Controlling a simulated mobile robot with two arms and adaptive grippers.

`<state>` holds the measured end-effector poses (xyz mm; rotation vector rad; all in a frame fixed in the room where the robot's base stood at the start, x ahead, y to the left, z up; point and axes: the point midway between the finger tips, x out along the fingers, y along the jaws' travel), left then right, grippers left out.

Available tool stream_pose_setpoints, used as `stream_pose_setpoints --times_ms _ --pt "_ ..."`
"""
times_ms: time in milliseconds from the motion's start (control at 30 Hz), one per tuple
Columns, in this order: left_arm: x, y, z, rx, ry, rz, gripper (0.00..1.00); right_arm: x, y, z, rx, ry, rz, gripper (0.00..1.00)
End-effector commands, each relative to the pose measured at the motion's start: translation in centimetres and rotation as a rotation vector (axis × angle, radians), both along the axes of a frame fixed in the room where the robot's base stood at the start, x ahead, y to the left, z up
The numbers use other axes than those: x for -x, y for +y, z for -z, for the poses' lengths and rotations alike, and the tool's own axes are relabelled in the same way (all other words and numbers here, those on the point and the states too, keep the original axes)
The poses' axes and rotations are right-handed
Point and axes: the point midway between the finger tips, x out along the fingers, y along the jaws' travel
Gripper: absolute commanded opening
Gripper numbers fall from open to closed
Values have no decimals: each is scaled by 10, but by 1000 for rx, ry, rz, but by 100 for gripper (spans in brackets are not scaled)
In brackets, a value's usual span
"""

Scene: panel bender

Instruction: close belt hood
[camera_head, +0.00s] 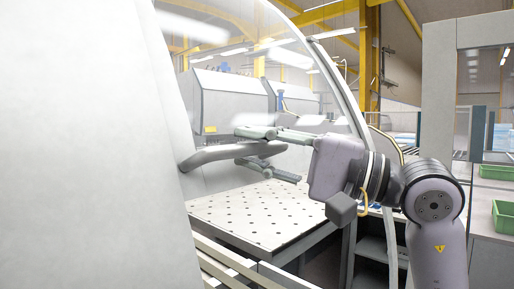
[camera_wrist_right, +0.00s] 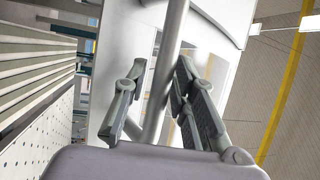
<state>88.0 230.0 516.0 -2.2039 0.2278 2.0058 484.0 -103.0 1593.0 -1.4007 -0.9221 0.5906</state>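The belt hood (camera_head: 115,150) is the big white curved cover at the left of the head view, with a clear window and a curved edge. A grey tubular handle (camera_head: 215,153) sticks out from it. It also shows in the right wrist view (camera_wrist_right: 174,45). My right gripper (camera_head: 240,146) is open, with one finger above the handle and the other below it. In the right wrist view the handle runs between the open fingers (camera_wrist_right: 162,68), with a visible gap to at least the left one. My left gripper is not in view.
A perforated white table (camera_head: 265,212) lies below the handle, with rails at its front left. Grey machine housings (camera_head: 228,103) stand behind. Green bins (camera_head: 503,218) sit on shelves at the far right. Yellow steel beams are overhead.

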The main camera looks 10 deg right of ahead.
Motion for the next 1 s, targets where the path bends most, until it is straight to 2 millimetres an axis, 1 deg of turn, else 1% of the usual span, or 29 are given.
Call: stream_pose_setpoints --times_ms 33,333,900,1000 --pt "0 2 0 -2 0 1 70 0 0 0 0 0 0 19" --pt "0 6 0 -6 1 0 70 0 0 0 1 1 0 0" --pt "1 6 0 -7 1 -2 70 0 0 1 2 0 0 0" --pt "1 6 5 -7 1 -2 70 0 0 6 1 0 0 0"
